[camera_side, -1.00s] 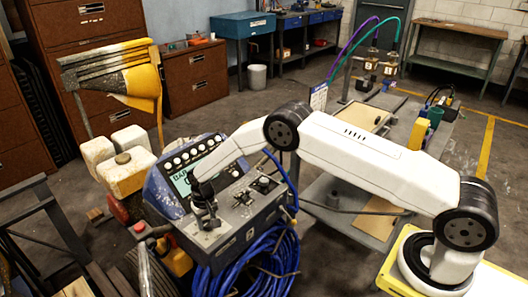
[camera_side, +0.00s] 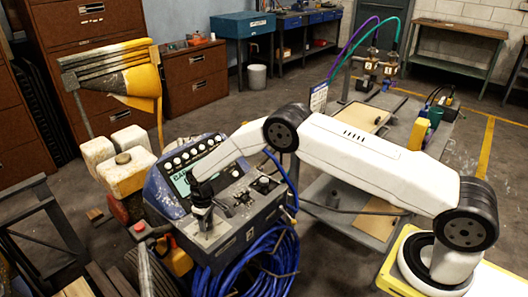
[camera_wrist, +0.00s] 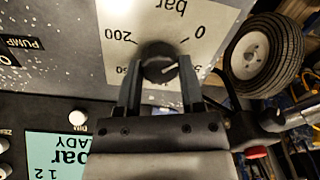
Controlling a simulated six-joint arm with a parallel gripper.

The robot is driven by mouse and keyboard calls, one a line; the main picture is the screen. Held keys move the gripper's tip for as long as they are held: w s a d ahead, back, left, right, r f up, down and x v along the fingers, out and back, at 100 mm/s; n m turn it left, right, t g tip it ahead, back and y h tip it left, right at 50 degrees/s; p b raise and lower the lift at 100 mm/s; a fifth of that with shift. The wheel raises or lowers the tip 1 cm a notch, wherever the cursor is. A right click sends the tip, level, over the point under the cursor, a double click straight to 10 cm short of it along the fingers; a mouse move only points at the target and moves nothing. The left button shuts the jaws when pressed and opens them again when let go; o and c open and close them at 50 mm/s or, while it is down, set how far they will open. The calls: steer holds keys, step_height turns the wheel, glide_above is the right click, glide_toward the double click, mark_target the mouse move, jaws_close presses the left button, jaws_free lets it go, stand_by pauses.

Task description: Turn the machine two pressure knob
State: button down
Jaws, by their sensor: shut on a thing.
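The pressure knob (camera_wrist: 158,64) is round and black with a pale pointer line. It sits on a light dial plate (camera_wrist: 205,15) marked "bar", "0" and "200", upside down in the wrist view. My gripper (camera_wrist: 160,70) has one dark finger on each side of the knob and is shut on it. The pointer line aims to the right in the wrist view. In the side view my gripper (camera_side: 203,226) points down at the near left part of the grey control panel (camera_side: 240,207). It hides the knob there.
A lit display (camera_side: 183,181) with rows of white buttons stands behind the gripper. A red button (camera_side: 139,227) is to its left, and a coiled blue hose (camera_side: 255,265) hangs below the panel. A wheel (camera_wrist: 262,52) shows beside the panel in the wrist view.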

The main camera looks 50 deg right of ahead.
mark_target(207, 222)
steer(key=shift+c, duration=1.1)
jaws_free()
steer(key=shift+d+r, duration=0.1)
steer(key=shift+r, duration=3.8)
